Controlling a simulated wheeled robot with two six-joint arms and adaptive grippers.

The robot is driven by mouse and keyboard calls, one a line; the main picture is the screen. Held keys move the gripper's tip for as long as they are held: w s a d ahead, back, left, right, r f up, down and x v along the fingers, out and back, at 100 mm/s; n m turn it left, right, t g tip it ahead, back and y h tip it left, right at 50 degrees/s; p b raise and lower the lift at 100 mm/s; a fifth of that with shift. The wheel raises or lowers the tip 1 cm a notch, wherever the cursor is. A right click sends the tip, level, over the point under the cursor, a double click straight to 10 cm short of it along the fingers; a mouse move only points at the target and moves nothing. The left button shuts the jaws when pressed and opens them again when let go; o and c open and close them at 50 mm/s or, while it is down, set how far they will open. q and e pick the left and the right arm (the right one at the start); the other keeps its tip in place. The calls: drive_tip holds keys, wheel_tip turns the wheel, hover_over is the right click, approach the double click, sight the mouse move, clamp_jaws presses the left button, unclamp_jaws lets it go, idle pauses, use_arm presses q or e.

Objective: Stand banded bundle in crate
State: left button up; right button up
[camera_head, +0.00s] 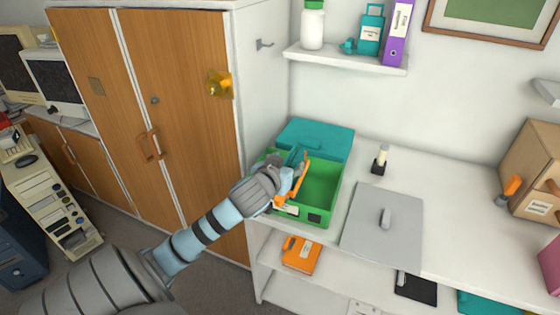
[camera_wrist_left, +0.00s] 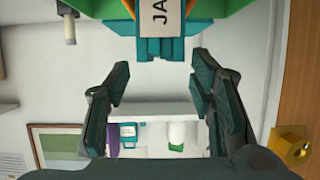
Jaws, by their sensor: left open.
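The green crate (camera_head: 322,185) stands open on the white shelf top in front of the cabinet's side. My left gripper (camera_head: 294,172) is at the crate's left side, open. A narrow orange piece (camera_head: 304,170) shows beside its fingers, inside the crate. In the left wrist view the open gripper (camera_wrist_left: 160,78) has its two fingers apart with nothing between them. Just beyond the fingertips is a teal piece (camera_wrist_left: 158,48) with a cream label reading "JA", in front of orange and green edges. I cannot tell for sure whether this is the banded bundle. My right gripper is not in view.
A teal box (camera_head: 318,136) lies behind the crate. A grey lid or board with a handle (camera_head: 383,225) lies to the right. A small dark stamp-like object (camera_head: 380,160) stands behind it. An orange binder (camera_head: 301,254) lies on the lower shelf. A brown box (camera_head: 535,170) stands far right.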

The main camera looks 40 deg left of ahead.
use_arm(q)
drive_tip(key=p+v, duration=0.1)
drive_tip(key=v, duration=0.6)
drive_tip(key=shift+r, duration=0.15)
